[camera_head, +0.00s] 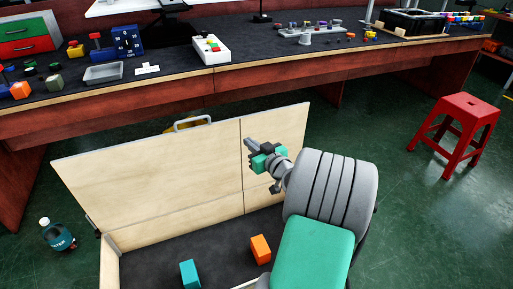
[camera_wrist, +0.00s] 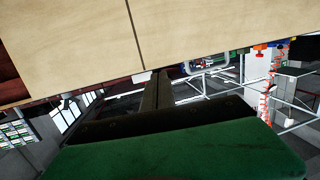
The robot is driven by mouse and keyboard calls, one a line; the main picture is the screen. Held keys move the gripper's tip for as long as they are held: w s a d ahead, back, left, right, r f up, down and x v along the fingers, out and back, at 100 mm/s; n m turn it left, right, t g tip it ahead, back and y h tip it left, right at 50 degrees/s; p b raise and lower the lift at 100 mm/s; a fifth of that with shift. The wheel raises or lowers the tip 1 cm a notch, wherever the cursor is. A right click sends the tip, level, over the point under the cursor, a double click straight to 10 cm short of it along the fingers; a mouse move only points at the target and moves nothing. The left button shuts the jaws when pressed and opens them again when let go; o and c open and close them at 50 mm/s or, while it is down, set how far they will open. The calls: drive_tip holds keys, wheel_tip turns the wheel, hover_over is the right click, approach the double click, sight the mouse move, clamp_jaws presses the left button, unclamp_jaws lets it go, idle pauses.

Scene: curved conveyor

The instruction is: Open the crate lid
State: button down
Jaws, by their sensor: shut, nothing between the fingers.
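The crate lid (camera_head: 150,175) is pale wood and stands raised, close to upright, at the back of the crate (camera_head: 110,265). A grey handle (camera_head: 192,118) sits on its top edge. The crate is open, with a dark floor inside. My gripper (camera_head: 250,145) is shut and empty, in front of the lid's upper right part. In the wrist view the lid (camera_wrist: 75,40) fills the top, and the closed fingers (camera_wrist: 157,88) point towards its edge. I cannot tell whether they touch it.
A teal block (camera_head: 190,273) and an orange block (camera_head: 261,248) stand in the crate. A long workbench (camera_head: 180,88) with many items runs behind the lid. A bottle (camera_head: 57,236) stands on the floor at left. A red stool (camera_head: 460,125) stands right, with free floor around it.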

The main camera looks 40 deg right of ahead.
drive_tip(key=s+d+f+m+t+h+b, duration=0.1)
drive_tip(key=s+d+f+m+h, duration=0.15)
drive_tip(key=d, duration=0.45)
drive_tip(key=b, duration=0.2)
approach(254, 116)
drive_tip(key=shift+n+h, duration=0.25)
drive_tip(key=x, duration=0.6)
drive_tip(key=shift+a+f, duration=0.25)
drive_tip(key=shift+w+d+r, duration=0.15)
drive_tip(key=shift+w, duration=0.25)
